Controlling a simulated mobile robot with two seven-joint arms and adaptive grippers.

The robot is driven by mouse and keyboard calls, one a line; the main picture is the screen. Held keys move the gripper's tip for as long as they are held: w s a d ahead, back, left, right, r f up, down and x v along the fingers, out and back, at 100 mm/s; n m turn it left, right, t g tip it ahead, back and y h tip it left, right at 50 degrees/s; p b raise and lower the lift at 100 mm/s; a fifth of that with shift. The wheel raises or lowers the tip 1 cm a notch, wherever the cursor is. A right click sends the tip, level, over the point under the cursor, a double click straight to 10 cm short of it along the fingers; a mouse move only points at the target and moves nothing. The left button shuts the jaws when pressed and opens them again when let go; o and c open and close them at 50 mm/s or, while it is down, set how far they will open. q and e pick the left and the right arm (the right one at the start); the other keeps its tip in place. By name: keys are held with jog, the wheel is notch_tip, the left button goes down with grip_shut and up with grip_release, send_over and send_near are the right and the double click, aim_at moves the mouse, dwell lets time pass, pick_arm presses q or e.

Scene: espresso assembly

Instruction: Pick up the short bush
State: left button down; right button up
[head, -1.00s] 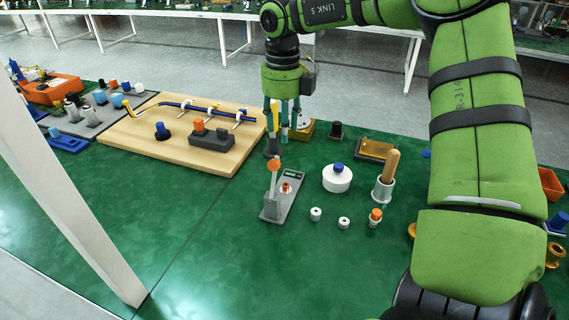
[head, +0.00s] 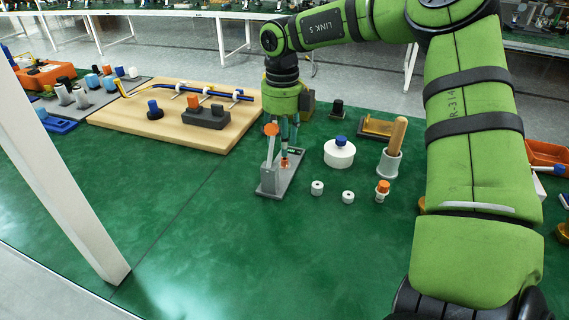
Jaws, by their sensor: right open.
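My right gripper (head: 287,149) points down over a grey stand (head: 269,190), with its fingers apart. A small copper-coloured round piece (head: 284,163), which looks like the short bush, sits on this stand at the fingertips. Whether the fingers touch it I cannot tell, and they hide part of the stand. An upright lever with an orange knob (head: 271,129) rises at the stand's left side. Two small white cylinders with dark holes, one of them here (head: 317,187), stand to the right. My left gripper is not in view.
A white round container with a blue cap (head: 339,153), a wooden-handled tool in a grey cup (head: 391,153) and an orange-topped piece (head: 382,191) stand to the right. A wooden board (head: 175,134) with pipes lies at left. The front green mat is clear.

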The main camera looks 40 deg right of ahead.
aim_at(284, 159)
jog(key=f, duration=0.4)
jog(key=shift+d+f, duration=0.25)
jog(key=shift+f, duration=0.15)
grip_shut()
jog(key=shift+r, duration=0.1)
